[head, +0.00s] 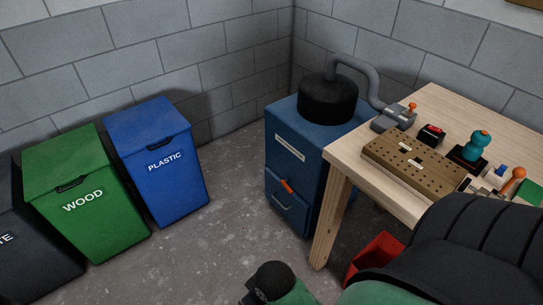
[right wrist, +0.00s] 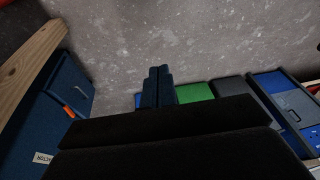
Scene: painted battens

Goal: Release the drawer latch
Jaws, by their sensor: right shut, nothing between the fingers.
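The blue cabinet (head: 288,135) stands on the floor beside the table, with a drawer (head: 292,213) low on its front. An orange latch (head: 286,186) sits slanted near the drawer's top edge; the drawer looks shut. In the right wrist view the cabinet (right wrist: 32,120) is at the left and the orange latch (right wrist: 68,112) shows on it. My right gripper (right wrist: 158,72) is shut and empty, pointing at open floor, to the right of the latch and apart from it. Its fingertips do not show clearly in the head view. My left gripper is not in view.
A black drum with a grey hose (head: 328,98) tops the cabinet. The wooden table (head: 345,155) holds a perforated block (head: 412,162) and small tools; a red bin (head: 375,258) is below. Green (head: 85,190) and blue (head: 157,160) bins stand left. Floor between is clear.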

